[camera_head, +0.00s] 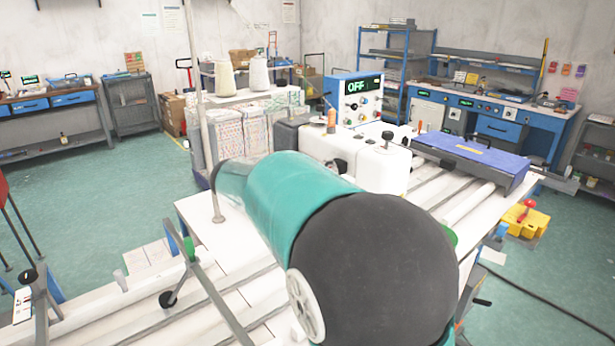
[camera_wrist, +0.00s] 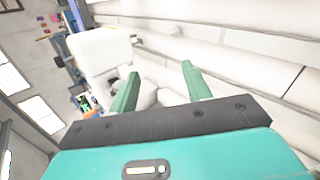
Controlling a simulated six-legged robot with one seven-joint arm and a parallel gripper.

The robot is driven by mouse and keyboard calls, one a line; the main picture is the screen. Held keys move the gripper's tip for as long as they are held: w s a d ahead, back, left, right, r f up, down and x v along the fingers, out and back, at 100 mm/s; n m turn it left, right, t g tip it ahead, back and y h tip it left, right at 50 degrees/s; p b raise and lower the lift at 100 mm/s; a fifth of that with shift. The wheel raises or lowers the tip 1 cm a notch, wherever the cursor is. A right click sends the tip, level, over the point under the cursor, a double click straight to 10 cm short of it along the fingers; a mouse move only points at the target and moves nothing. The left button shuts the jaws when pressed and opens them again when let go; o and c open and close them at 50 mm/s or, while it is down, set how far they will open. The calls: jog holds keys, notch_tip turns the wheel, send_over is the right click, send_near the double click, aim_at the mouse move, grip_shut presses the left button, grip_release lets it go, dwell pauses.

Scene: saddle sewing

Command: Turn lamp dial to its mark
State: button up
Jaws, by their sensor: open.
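A blue-and-white control box (camera_head: 354,98) with a lit display reading OFF stands behind the white sewing machine (camera_head: 355,158) in the head view. Several small knobs (camera_head: 363,101) are on its front. I cannot tell which of them is the lamp dial, and no mark can be made out. My gripper (camera_wrist: 161,82) shows in the wrist view with its two green fingers apart and nothing between them. White machine surfaces lie beyond the fingers. In the head view my own teal and black arm hides the gripper.
A blue-topped board (camera_head: 470,155) lies across the white rails right of the machine. Thread cones (camera_head: 259,74) stand behind it. A thin upright pole (camera_head: 200,100) rises at its left. A yellow box with a red knob (camera_head: 526,218) is at the right. Green floor (camera_head: 90,185) is open at the left.

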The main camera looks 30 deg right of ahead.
jog(key=w+d+f+n+h, duration=0.1)
jog(key=w+h, duration=0.2)
jog(key=w, duration=0.3)
jog(key=w+d+f+n+t+h, duration=0.1)
jog(key=w+f+n+h, duration=0.15)
jog(key=w, duration=0.35)
jog(key=w+d+f+n+h, duration=0.1)
jog(key=w+d+h, duration=0.15)
jog(key=w, duration=0.45)
jog(key=w+d, duration=0.1)
jog(key=d, duration=1.1)
jog(key=shift+w+d+r, duration=0.15)
jog(key=shift+w+d, duration=0.05)
jog(key=shift+d, duration=0.15)
